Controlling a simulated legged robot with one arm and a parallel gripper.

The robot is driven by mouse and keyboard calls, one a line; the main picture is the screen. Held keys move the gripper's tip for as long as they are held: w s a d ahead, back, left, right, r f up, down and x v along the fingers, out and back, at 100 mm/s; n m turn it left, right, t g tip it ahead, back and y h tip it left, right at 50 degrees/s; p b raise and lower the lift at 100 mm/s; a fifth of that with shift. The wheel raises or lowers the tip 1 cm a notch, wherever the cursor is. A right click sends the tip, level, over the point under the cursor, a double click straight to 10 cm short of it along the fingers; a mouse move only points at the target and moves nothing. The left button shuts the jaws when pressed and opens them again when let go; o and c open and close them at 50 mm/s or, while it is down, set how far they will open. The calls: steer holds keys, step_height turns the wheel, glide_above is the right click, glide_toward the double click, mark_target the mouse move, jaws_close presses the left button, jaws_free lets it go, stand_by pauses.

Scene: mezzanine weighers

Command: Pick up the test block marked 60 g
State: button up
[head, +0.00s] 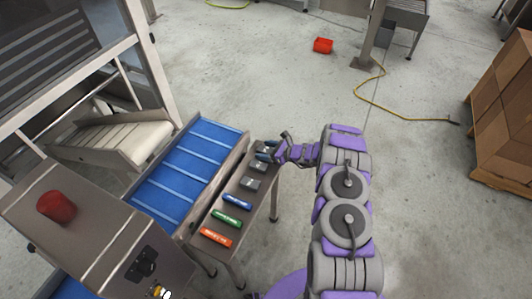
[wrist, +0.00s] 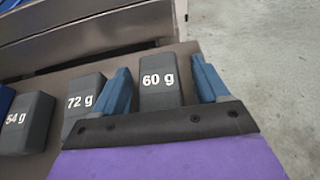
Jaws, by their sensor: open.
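The dark grey test block marked 60 g (wrist: 160,91) stands on a narrow shelf in the wrist view. My gripper (wrist: 163,88) is open, with one blue finger to each side of this block. I cannot tell whether the fingers touch it. The block marked 72 g (wrist: 82,101) stands just left of my left finger, and the block marked 54 g (wrist: 28,122) is farther left. In the head view my gripper (head: 270,152) is at the far end of the shelf and largely hides the block there.
The narrow shelf (head: 236,215) runs beside a blue belt conveyor (head: 170,188). Blue, green and orange pieces (head: 226,217) lie at its near end. A steel cabinet with a red button (head: 57,207) stands at left. Cartons (head: 505,110) stand at right. The floor beyond is mostly clear.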

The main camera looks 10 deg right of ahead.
steer(key=c, duration=1.1)
steer(key=shift+o, duration=0.2)
